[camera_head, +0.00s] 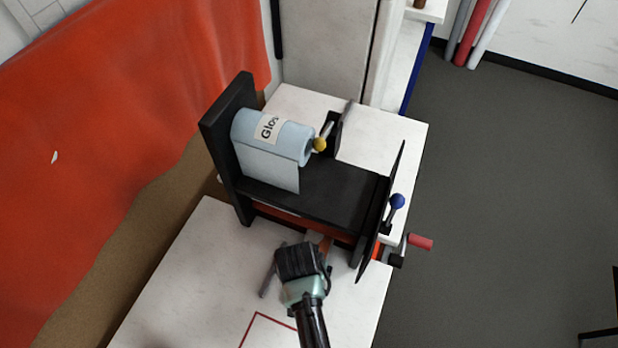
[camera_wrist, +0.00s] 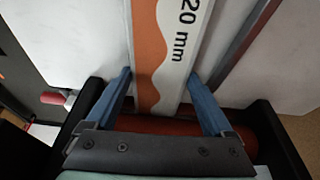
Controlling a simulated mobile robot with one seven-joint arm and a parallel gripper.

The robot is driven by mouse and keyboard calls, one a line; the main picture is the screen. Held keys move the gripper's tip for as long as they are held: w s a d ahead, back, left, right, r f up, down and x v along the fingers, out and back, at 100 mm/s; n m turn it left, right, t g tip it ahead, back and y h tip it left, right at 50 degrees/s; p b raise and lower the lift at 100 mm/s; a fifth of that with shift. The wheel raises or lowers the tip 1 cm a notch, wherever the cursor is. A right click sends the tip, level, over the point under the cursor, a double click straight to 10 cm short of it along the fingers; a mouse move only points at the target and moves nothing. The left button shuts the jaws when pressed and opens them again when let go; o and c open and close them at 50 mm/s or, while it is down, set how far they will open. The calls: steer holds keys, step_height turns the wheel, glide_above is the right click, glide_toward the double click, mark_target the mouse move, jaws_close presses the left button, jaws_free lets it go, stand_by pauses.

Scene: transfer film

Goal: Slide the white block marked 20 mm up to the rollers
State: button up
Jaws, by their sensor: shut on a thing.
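The white block marked 20 mm (camera_wrist: 195,40) shows in the wrist view, with a wavy orange band along its left side. The blue-grey fingers of my gripper (camera_wrist: 158,76) close on its two sides. A red roller (camera_wrist: 245,128) lies across the lower part of the wrist view, partly behind my gripper; I cannot tell whether the block touches it. In the head view my gripper (camera_head: 300,262) is low over the white table, just in front of the black machine (camera_head: 335,195), and hides most of the block. A red roller strip (camera_head: 290,219) shows under the machine's front edge.
A grey bar (camera_head: 268,275) lies left of my gripper. The machine carries a pale blue roll (camera_head: 285,130), yellow and blue knobs and a red crank handle (camera_head: 420,242) at right. A red outline (camera_head: 262,318) marks the white table (camera_head: 190,280), which is clear at left.

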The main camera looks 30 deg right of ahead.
steer(key=o, duration=1.2)
steer(key=shift+r, duration=0.1)
steer(key=b+v, duration=0.1)
steer(key=v, duration=1.1)
steer(key=shift+r, duration=0.35)
steer(key=shift+a, duration=0.1)
